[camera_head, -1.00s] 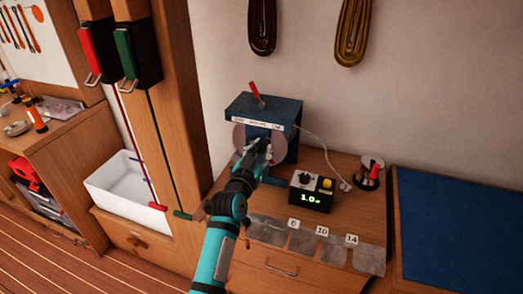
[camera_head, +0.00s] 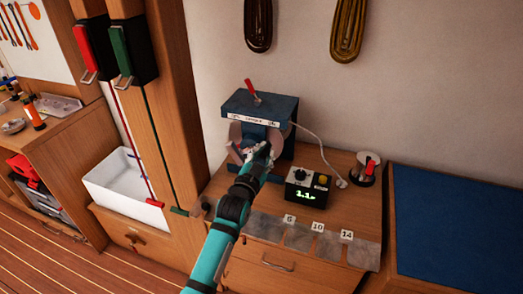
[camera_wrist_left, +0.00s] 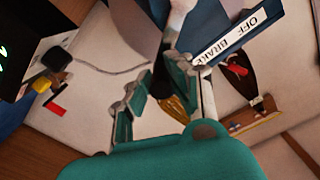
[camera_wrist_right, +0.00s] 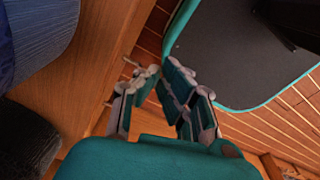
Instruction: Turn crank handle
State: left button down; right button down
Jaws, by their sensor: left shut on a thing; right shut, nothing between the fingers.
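A dark blue winding machine (camera_head: 277,107) stands on the wooden counter by the wall. A pale round disc (camera_head: 236,134) shows at its front, and a red lever (camera_head: 250,86) stands on its top. My left gripper (camera_head: 258,153) is at the machine's front, shut on the crank handle, which the fingers mostly hide. My right gripper (camera_wrist_right: 150,76) is shut and empty, away from the machine over the floor.
A small black box with a green display (camera_head: 305,194), seeming to read 1.1, stands right of the gripper. A spool (camera_head: 366,168), a white bin (camera_head: 123,192) and a blue mat (camera_head: 455,225) are around.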

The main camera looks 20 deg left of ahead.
pick_arm(q)
jog(key=shift+d+f+m, duration=0.2)
jog(key=shift+f+m, duration=0.25)
jog(key=shift+m, duration=0.2)
jog(key=shift+d+f+m, duration=0.15)
jog(key=shift+f+m, duration=0.25)
jog(key=shift+m, duration=0.25)
jog(key=c, duration=1.2)
grip_release()
jog(key=shift+s, duration=0.1)
jog(key=s, duration=1.2)
jog(key=shift+a, duration=0.25)
jog(key=shift+w, duration=0.1)
